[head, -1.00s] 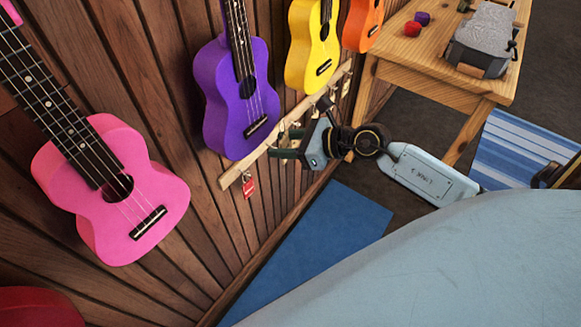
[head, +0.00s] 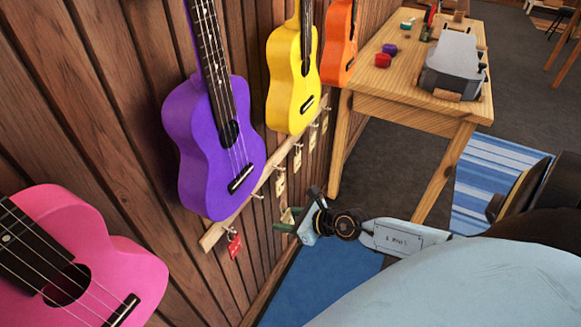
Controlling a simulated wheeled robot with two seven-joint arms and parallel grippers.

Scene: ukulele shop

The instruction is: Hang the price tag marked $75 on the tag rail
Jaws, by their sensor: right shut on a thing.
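The tag rail (head: 213,235) is a long pale wooden strip with small hooks, fixed on the plank wall below the ukuleles. A red tag (head: 234,246) hangs at its near end. Several cream tags (head: 280,183) hang further along it. My right gripper (head: 283,220), with green fingers, is just right of and below the rail in the picture, apart from the hanging tags. It is shut on a small pale price tag (head: 287,216), mostly hidden by the fingers. No price can be read on any tag. My left gripper is not in view.
Pink (head: 120,262), purple (head: 210,150), yellow (head: 290,90) and orange (head: 340,45) ukuleles hang on the wall above the rail. A wooden table (head: 400,107) with a grey case (head: 455,62) stands behind. A blue mat (head: 330,280) lies on the floor below my right gripper.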

